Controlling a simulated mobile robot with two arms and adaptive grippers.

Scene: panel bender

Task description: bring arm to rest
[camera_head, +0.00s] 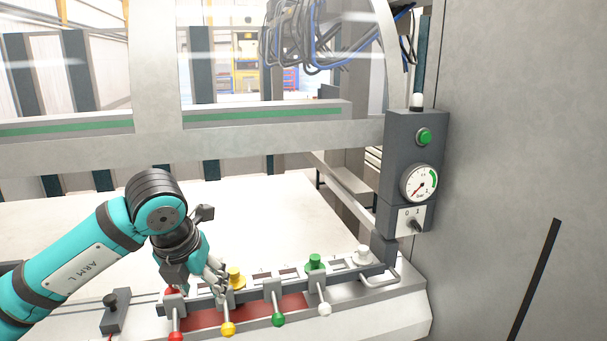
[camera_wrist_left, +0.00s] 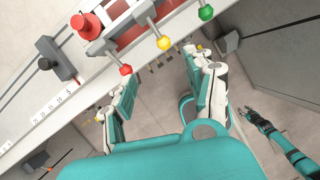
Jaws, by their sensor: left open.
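My left arm (camera_head: 85,262) comes in from the left in the head view. Its left gripper (camera_head: 217,284) points down and to the right, over the lever row near the red and yellow levers. In the left wrist view the two fingers of the left gripper (camera_wrist_left: 162,78) stand well apart with nothing between them. The red lever knob (camera_wrist_left: 125,70) and yellow lever knob (camera_wrist_left: 163,43) lie just beyond the fingertips. Whether the gripper touches a lever cannot be told. A second arm, seemingly my right, shows in the wrist view with its gripper (camera_wrist_left: 250,115), too small to read.
The lever row has red (camera_head: 176,337), yellow (camera_head: 228,329), green (camera_head: 278,320) and white (camera_head: 324,310) knobs. A control box (camera_head: 411,150) with gauge (camera_head: 419,182) stands at right, beside a grey wall (camera_head: 520,150). A black-knobbed block (camera_head: 113,314) sits left of the levers.

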